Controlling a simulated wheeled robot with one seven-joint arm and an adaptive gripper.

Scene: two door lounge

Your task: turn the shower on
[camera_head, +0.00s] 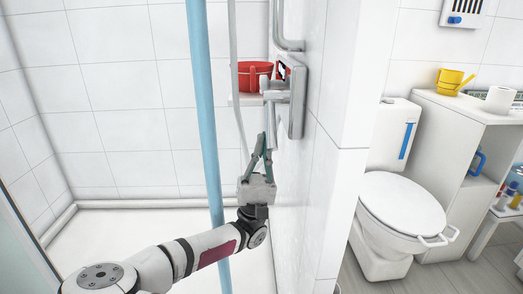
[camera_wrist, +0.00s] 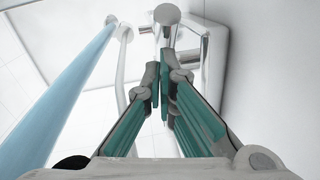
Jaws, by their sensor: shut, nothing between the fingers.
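The shower control is a metal plate (camera_head: 297,95) on the white partition wall, with a chrome lever (camera_head: 275,90) sticking out to its left. In the wrist view the round chrome end of the lever (camera_wrist: 167,14) shows at the top, just beyond my fingertips. My gripper (camera_head: 265,138) is below the lever, pointing up, close to the wall. In the wrist view my gripper (camera_wrist: 166,65) has its green-sided fingers together with nothing between them. I cannot tell whether the fingertips touch the lever. A chrome pipe (camera_head: 288,44) runs up above the plate.
A blue vertical pole (camera_head: 204,110) stands left of my gripper; it also shows in the wrist view (camera_wrist: 62,95). A thin hose (camera_head: 236,80) hangs behind. A red bowl (camera_head: 252,76) sits on a small shelf. A toilet (camera_head: 400,215) is beyond the wall. The shower floor at left is clear.

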